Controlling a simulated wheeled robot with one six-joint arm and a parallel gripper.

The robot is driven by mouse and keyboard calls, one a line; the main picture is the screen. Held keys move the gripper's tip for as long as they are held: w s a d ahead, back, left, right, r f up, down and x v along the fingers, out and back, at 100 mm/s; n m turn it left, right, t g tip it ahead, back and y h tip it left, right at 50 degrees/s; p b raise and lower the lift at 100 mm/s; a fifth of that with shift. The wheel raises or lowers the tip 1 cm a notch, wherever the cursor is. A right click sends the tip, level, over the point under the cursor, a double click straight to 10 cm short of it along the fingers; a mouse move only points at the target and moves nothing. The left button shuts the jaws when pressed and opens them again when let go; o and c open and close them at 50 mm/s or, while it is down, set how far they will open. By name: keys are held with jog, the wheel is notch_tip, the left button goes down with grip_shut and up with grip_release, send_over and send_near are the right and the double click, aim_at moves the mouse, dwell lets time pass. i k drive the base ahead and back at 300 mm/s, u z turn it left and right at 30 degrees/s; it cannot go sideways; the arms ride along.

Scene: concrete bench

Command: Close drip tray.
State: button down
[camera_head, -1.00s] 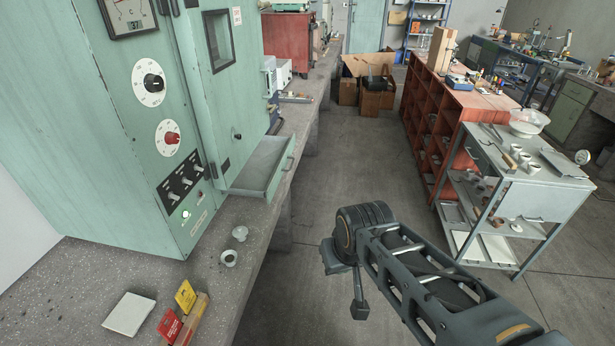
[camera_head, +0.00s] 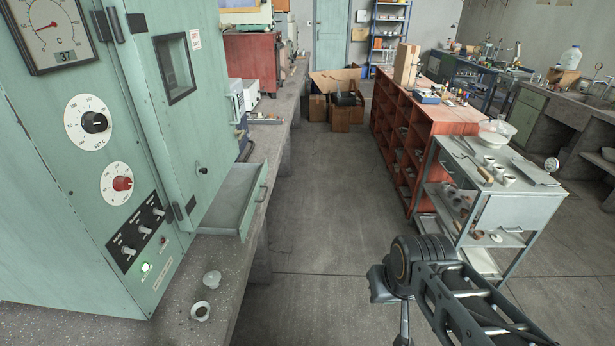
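The drip tray (camera_head: 225,208) is a shallow grey-green drawer with a handle on its front. It sticks out from the lower part of the green oven (camera_head: 135,190), over the concrete bench's edge, and its inside looks empty. My arm (camera_head: 440,290) shows at the lower right, well to the right of the tray and apart from it, over the floor. My gripper's fingers cannot be made out in this view.
A grey metal trolley (camera_head: 500,195) and a red shelf unit (camera_head: 420,130) stand to the right. The floor (camera_head: 320,210) between bench and trolley is clear.

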aim_at(231, 213)
jog(key=z, duration=0.2)
jog(key=i, duration=0.8)
jog(key=u, duration=0.85)
jog(key=i, duration=0.75)
jog(key=u, duration=0.8)
